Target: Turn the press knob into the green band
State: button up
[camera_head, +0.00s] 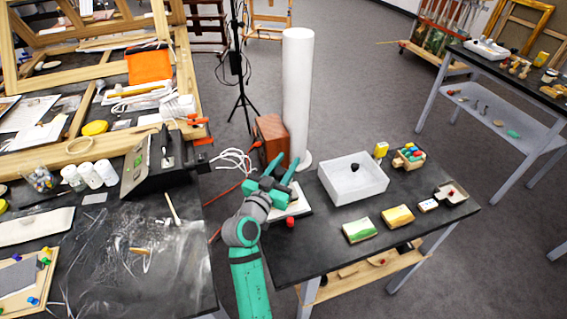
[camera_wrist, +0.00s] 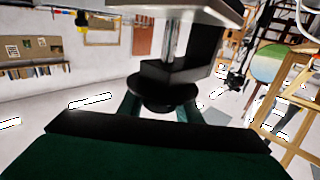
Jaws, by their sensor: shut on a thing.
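My gripper (camera_head: 284,168) is at the left end of the small black table in the head view, its teal fingers pointing away. In the wrist view my gripper (camera_wrist: 160,112) has one finger on each side of a dark round knob (camera_wrist: 163,92) and is shut on it. A black block and a shiny metal post (camera_wrist: 173,38) are beside the knob, under a pale plate (camera_wrist: 195,8). In the head view the knob is hidden by my gripper; a white-topped piece (camera_head: 292,207) shows beside it. I cannot make out a green band or a pointer.
A white open tray (camera_head: 352,178) with a dark lump inside stands on the black table (camera_head: 345,245). A green-topped block (camera_head: 359,230), a yellow block (camera_head: 397,216) and a small red ball (camera_head: 290,222) are nearby. A tall white cylinder (camera_head: 298,95) stands behind. A cluttered bench is left.

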jog(key=m+g+h, duration=0.2)
jog(key=h, duration=0.1)
jog(key=m+g+h, duration=0.1)
jog(key=shift+s+d+h, duration=0.3)
jog(key=shift+d+h, duration=0.05)
jog(key=shift+h, duration=0.05)
jog(key=m+g+h, duration=0.2)
jog(key=g, duration=0.1)
jog(key=s+m+g+h, duration=0.1)
jog(key=m, duration=0.1)
jog(key=shift+d+g, duration=0.4)
jog(key=m+g, duration=0.1)
jog(key=m+g+h, duration=0.1)
jog(key=g, duration=0.1)
jog(key=s+m+g+h, duration=0.1)
jog(key=g, duration=0.1)
jog(key=shift+d+m, duration=0.3)
jog(key=shift+s+f+m+g, duration=0.1)
jog(key=shift+s+m+g, duration=0.15)
jog(key=shift+m+g, duration=0.5)
jog(key=shift+s+r+m+g, duration=0.1)
jog(key=shift+s+m+g, duration=0.15)
jog(key=shift+g, duration=0.85)
jog(key=shift+s+f+m+g, duration=0.1)
jog(key=shift+s+m+g, duration=0.1)
jog(key=shift+m+g, duration=0.6)
jog(key=shift+c, duration=0.2)
jog(key=shift+d+g, duration=0.1)
jog(key=shift+g, duration=0.25)
jog(key=o, duration=1.1)
